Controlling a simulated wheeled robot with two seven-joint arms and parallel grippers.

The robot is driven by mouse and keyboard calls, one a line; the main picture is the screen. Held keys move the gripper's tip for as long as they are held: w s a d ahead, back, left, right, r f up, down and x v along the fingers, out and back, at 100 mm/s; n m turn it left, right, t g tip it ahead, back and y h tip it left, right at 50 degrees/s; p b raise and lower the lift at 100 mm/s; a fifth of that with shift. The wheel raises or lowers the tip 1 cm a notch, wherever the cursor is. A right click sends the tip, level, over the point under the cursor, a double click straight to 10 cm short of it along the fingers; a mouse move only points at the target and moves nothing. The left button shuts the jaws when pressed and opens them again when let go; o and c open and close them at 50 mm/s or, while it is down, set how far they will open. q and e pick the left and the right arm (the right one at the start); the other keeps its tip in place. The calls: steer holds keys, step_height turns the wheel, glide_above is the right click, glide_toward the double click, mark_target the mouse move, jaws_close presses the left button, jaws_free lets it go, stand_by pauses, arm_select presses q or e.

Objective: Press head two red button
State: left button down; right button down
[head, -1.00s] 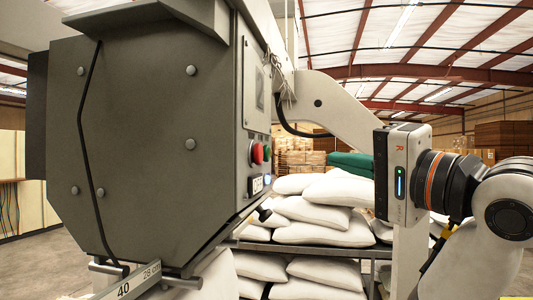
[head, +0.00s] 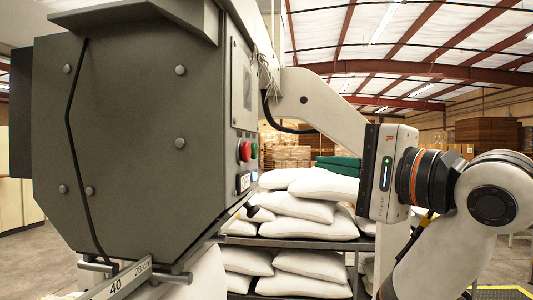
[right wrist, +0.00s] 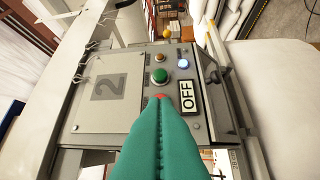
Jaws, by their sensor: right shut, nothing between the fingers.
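The grey filling head carries a side control panel with a red button (head: 245,151) and a green button (head: 254,151). In the right wrist view the panel (right wrist: 110,90) bears a large 2. The red button (right wrist: 160,96) there is partly hidden behind my fingertips, below the green button (right wrist: 159,76). My right gripper (head: 320,163) has teal fingers, shut and empty, pointing left at the panel with a visible gap. Its fingers (right wrist: 158,112) also show in the right wrist view, lined up with the red button. My left gripper is not in view.
An OFF label (right wrist: 187,96), a lit blue-white lamp (right wrist: 183,64) and an orange button (right wrist: 160,58) are close by on the panel. White pillows (head: 305,208) lie stacked on a rack behind. A ruler plate (head: 125,278) sticks out under the machine.

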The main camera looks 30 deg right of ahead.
mark_target(246, 152)
steer(key=w+a+r+p, duration=0.1)
steer(key=w+a+p, duration=0.4)
steer(key=w, duration=0.6)
